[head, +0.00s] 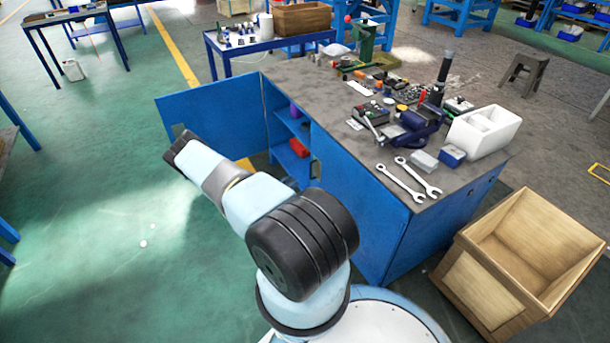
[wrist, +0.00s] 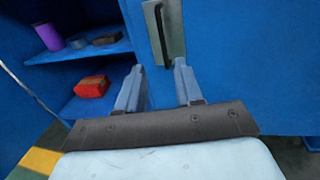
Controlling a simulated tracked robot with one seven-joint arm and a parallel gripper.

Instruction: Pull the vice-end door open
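The vice-end door (head: 352,200) is the blue panel on the bench front nearest the vice (head: 412,128), and it looks shut. Its dark bar handle on a pale plate (head: 315,168) sits near its left edge. In the wrist view the handle (wrist: 161,36) is upright, just beyond the fingertips. My gripper (wrist: 159,65) is open and empty, with one finger to each side of the handle's line. I cannot tell whether the fingers reach around the handle.
The other door (head: 220,125) stands swung open at left, showing shelves with a red item (head: 299,148) and a purple one (wrist: 48,37). A wooden crate (head: 520,265) stands at the bench's right end.

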